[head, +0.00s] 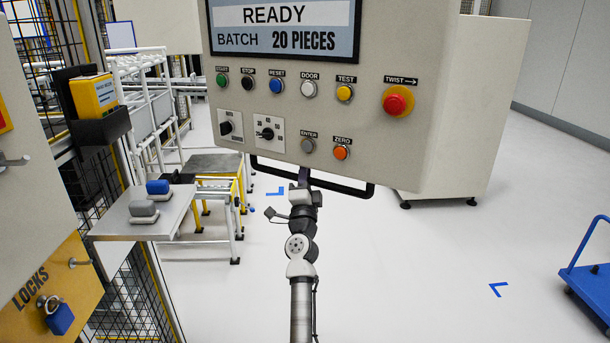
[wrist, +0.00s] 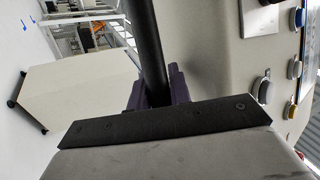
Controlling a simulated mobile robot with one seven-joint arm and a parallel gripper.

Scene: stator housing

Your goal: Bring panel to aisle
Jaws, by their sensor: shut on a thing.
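The panel (head: 365,130) is a large beige control box with a screen reading "READY" and "BATCH 20 PIECES", and rows of coloured buttons and knobs. It fills the upper middle of the head view, and part of its face shows at the right of the wrist view (wrist: 215,55). A black bar handle (head: 340,186) runs along its lower edge. My gripper (head: 304,179) is shut on this handle. In the wrist view the bar (wrist: 146,45) passes between the dark fingers (wrist: 160,92). The fingertips are partly hidden.
A small shelf (head: 118,222) with a blue and a grey block stands at left, beside a locks board (head: 45,300) and mesh fencing. A roller stand (head: 220,190) is behind. A blue trolley (head: 590,270) is at right. The floor between is clear.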

